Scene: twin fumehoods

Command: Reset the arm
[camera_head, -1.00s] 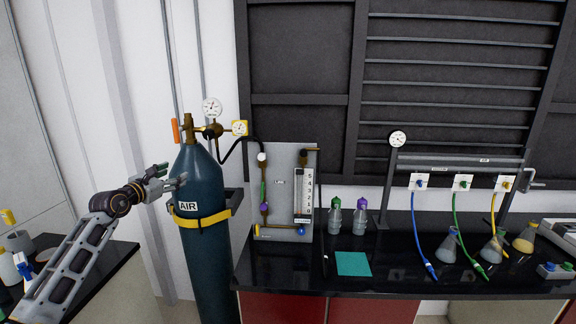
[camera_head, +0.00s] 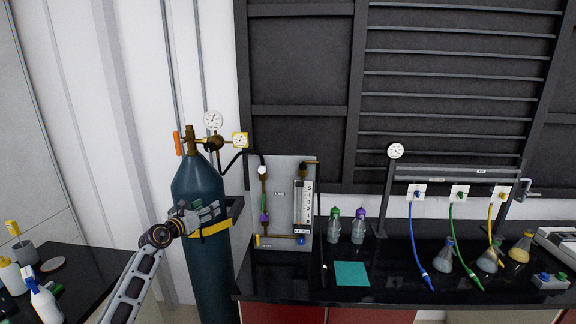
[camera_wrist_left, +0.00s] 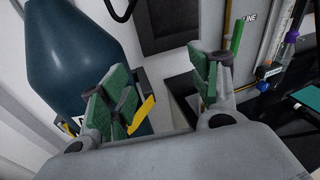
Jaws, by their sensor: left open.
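My left gripper (camera_head: 208,213) is in front of the dark blue air cylinder (camera_head: 205,268) in the head view and covers its label. In the left wrist view, its two green-padded fingers (camera_wrist_left: 165,98) are spread apart with nothing between them. The cylinder (camera_wrist_left: 80,50) stands to the left of the fingers there. I cannot tell whether the gripper touches the cylinder. My right gripper does not show.
A flowmeter panel (camera_head: 283,170) stands right of the cylinder on the black bench. Two bottles (camera_head: 333,228), a teal mat (camera_head: 352,273) and several flasks (camera_head: 443,258) are further right. A black side counter (camera_head: 85,270) holds bottles at left.

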